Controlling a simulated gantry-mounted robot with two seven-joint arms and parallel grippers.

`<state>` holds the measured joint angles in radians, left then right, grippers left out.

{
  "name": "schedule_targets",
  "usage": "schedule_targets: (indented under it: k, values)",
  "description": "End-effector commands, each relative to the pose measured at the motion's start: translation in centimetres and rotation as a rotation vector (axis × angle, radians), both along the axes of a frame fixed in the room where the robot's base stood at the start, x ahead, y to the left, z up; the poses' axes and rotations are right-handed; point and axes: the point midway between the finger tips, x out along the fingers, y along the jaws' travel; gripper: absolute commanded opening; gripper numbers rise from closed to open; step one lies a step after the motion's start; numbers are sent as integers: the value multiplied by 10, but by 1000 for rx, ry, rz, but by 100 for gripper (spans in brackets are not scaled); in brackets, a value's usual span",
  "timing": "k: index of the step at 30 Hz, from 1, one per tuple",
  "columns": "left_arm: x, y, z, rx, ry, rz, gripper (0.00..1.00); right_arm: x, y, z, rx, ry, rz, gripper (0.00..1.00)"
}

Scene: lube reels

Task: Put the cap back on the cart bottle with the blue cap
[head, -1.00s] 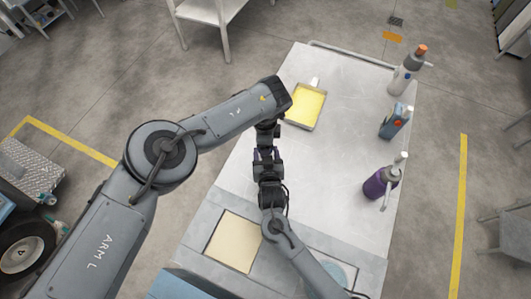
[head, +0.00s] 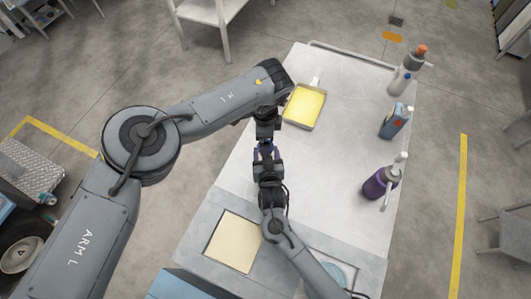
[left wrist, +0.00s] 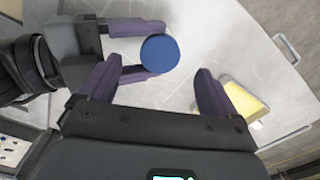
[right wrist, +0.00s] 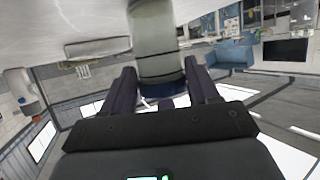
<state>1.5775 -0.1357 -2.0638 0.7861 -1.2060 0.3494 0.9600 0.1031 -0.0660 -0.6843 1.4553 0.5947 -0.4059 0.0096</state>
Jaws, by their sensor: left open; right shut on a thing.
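A blue cap (left wrist: 160,54) shows from above as a round disc in the left wrist view. In the right wrist view a pale grey bottle (right wrist: 155,35) stands between my right fingers, with a dark blue band (right wrist: 162,77) at its cap end. The cap appears to sit on the bottle; how tightly, I cannot tell. My right gripper (left wrist: 150,52) is shut on the bottle, above the cart top. My left gripper (left wrist: 155,90) is open and empty just above and beside the cap, apart from it. In the head view both grippers meet mid-cart, and my left gripper (head: 267,138) hides most of the bottle.
A yellow tray (head: 305,106) lies beyond the grippers on the cart top (head: 340,140). Along the right edge stand a purple spray bottle (head: 375,187), a blue container (head: 391,124) and a grey bottle with an orange cap (head: 403,77). The middle of the cart is clear.

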Motion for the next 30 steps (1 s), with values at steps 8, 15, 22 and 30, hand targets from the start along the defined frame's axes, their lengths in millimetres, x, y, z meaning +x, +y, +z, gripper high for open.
schedule_targets:
  k: [8,15,22,30]
  values:
    - [0,0,1,0,1,0,93,0,0,0,0,1,0,0]
    - [0,0,1,0,1,0,100,0,0,0,0,1,0,0]
    - [0,0,13,-1,0,2,100,0,0,0,0,1,0,0]
    - [1,1,58,-1,-1,0,100,0,0,0,0,1,0,0]
